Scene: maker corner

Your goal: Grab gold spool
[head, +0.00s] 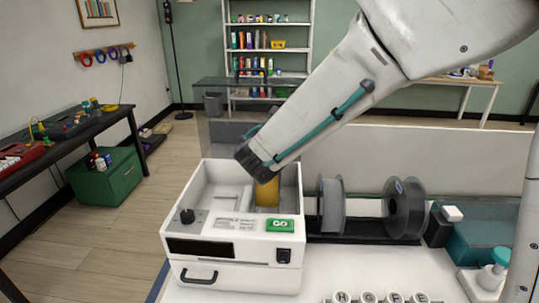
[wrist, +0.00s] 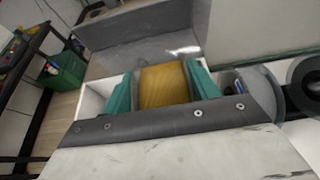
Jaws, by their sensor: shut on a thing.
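The gold spool (wrist: 163,86) shows between the two teal fingers of my gripper (wrist: 162,90) in the wrist view, and the fingers are shut on it. In the head view, part of the gold spool (head: 267,192) shows below the end of my arm, over the right part of the open white machine (head: 222,250). The arm hides the fingers there. I cannot tell whether the spool touches the machine's floor.
A grey spool (head: 331,205) and a dark spool (head: 405,207) stand on a black rack right of the machine. Round lettered pieces (head: 392,297) lie at the front edge.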

